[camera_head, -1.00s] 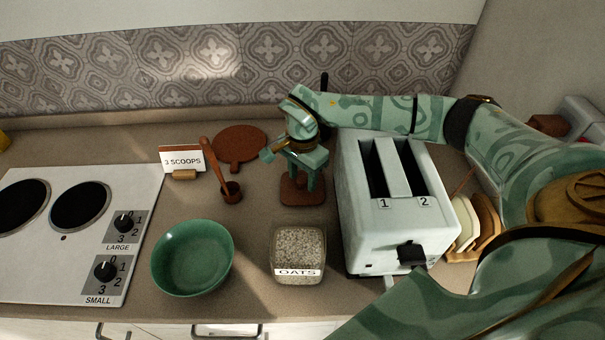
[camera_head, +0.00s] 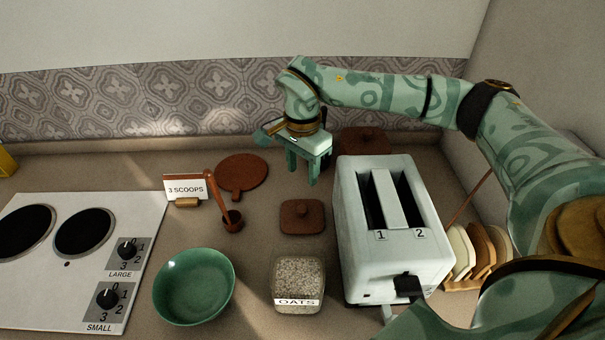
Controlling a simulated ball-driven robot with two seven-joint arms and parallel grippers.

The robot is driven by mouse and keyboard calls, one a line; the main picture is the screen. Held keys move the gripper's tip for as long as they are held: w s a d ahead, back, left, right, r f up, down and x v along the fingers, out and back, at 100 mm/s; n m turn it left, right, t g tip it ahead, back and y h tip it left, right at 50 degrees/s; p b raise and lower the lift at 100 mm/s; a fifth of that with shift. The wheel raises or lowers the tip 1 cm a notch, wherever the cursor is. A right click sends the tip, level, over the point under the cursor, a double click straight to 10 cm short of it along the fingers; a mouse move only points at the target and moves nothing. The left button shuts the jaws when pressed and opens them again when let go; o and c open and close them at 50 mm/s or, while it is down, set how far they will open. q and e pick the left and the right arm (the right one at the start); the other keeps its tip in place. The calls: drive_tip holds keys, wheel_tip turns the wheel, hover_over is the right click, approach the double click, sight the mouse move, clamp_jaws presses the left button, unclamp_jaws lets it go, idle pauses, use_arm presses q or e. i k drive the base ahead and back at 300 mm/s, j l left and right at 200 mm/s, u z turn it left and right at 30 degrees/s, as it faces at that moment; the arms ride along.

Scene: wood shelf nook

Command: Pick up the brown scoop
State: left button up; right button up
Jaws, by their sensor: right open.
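The brown scoop (camera_head: 232,219) stands on the counter, its cup down and its long handle leaning up to the left, close to the "3 SCOOPS" card. My right gripper (camera_head: 302,174) is open and empty, pointing down. My left gripper is not in view.
The brown lid (camera_head: 302,217) lies left of the white toaster (camera_head: 353,230). The oats container (camera_head: 299,281) and green bowl (camera_head: 194,287) stand in front. A round brown board (camera_head: 242,171) lies behind the scoop. The card (camera_head: 185,188) stands left, near the stove (camera_head: 60,300).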

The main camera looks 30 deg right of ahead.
sight(232, 219)
drive_tip(key=k+j, duration=1.2)
drive_tip(key=k, duration=0.1)
